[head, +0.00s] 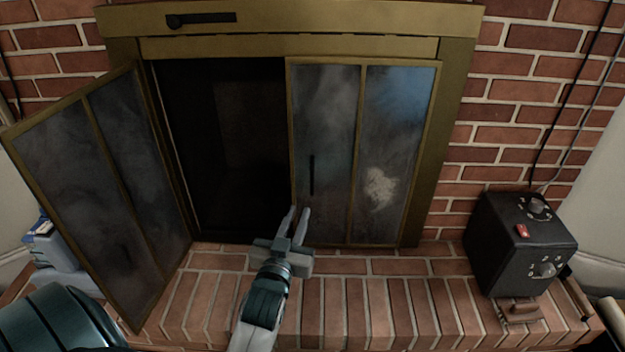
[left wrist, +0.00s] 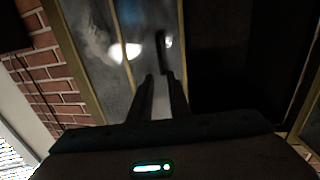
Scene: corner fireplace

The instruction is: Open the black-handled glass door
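The fireplace's right glass door (head: 405,130) is closed in its brass frame. Its upright black handle (head: 312,175) is near the door's left edge. The left glass door (head: 70,150) is swung outward, leaving a dark opening beside the closed door. My left gripper (head: 298,212) is just below the handle in the head view, with its fingers apart and nothing visible between them. In the left wrist view, the handle (left wrist: 161,52) shows beyond and between the fingertips (left wrist: 162,80); contact cannot be told. My right gripper is not in view.
A black control box (head: 522,240) with knobs stands on the right of the brick hearth (head: 375,290). Blue and white items (head: 52,245) are at the left behind the open door. The hearth before the closed door is mostly clear.

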